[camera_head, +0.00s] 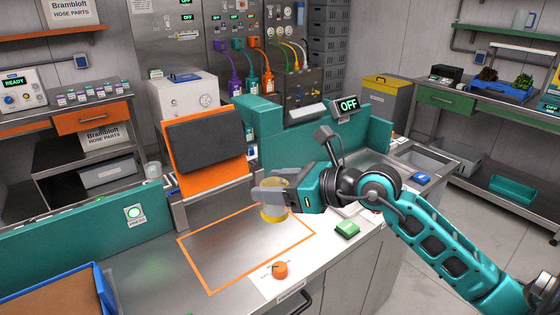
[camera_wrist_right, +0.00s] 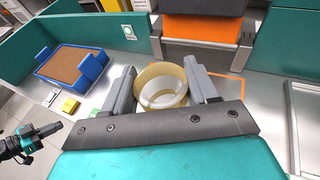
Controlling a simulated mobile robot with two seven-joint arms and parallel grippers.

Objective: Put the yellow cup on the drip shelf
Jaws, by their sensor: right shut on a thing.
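The yellow cup (camera_head: 274,213) is between the fingers of my right gripper (camera_head: 272,194), over the orange-outlined part of the steel counter in the head view. In the right wrist view the cup (camera_wrist_right: 160,84) sits between the two grey fingers, with its round opening showing. The fingers partly cover its sides. What looks like my left gripper (camera_wrist_right: 58,127) shows small at the left edge of the right wrist view; its jaw state is unclear. I cannot tell which surface is the drip shelf.
The orange outline (camera_head: 211,290) marks bare counter in front of a tilted orange panel (camera_head: 206,177). An orange knob (camera_head: 280,270) and a green block (camera_head: 347,229) stand near the front edge. Teal walls (camera_head: 75,237) rise behind. A blue-rimmed tray (camera_head: 104,290) is at the left.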

